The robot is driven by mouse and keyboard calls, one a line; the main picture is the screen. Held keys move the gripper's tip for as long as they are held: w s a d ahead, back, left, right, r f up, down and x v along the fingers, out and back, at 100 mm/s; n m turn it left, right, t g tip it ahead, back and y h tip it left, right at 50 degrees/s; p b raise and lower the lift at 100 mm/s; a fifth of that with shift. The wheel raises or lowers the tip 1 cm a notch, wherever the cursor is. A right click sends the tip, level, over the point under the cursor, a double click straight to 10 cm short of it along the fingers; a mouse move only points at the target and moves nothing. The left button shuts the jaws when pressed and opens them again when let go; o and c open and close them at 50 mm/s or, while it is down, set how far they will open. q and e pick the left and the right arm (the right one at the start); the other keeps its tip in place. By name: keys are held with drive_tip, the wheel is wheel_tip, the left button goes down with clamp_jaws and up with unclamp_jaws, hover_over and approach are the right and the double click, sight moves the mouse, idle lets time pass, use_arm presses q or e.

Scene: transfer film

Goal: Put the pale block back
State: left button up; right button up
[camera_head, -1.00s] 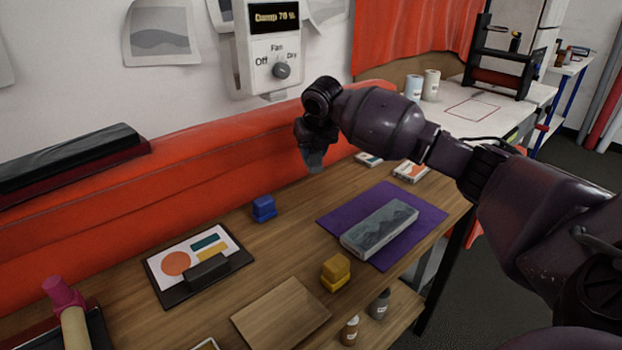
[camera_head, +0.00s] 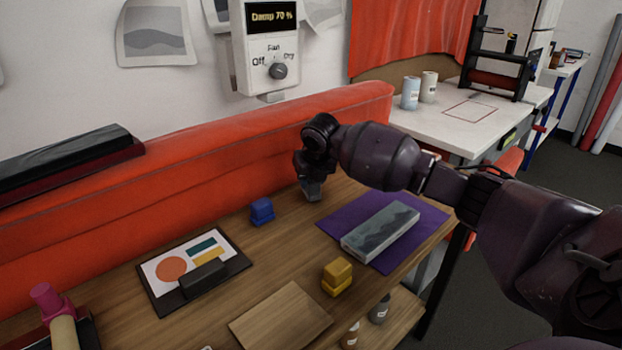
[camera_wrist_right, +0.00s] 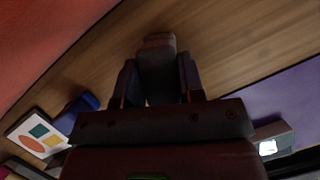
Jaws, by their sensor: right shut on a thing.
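My right gripper (camera_head: 311,181) is low over the back of the wooden table, shut on a small greyish block (camera_head: 313,191), seemingly the pale block. In the right wrist view the block (camera_wrist_right: 158,65) sits between the two fingers (camera_wrist_right: 157,85) and looks brownish in shadow. Its lower end is at or just above the tabletop; I cannot tell if it touches. A blue block (camera_head: 262,210) stands to its left, apart from it. A yellow block (camera_head: 337,277) stands nearer the front. My left gripper is not in view.
A purple mat (camera_head: 432,215) carries a long grey carved block (camera_head: 380,231), right of the gripper. A red padded ledge (camera_head: 230,165) runs behind. Bare wood surrounds the blue block.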

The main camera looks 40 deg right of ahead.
drive_tip(key=o, duration=0.7)
drive_tip(key=shift+f, duration=0.15)
drive_tip(key=shift+o, duration=0.9)
use_arm(q)
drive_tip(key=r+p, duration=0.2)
drive_tip(key=p, duration=0.1)
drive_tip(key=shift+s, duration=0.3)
use_arm(e)
drive_tip(key=v, duration=1.2)
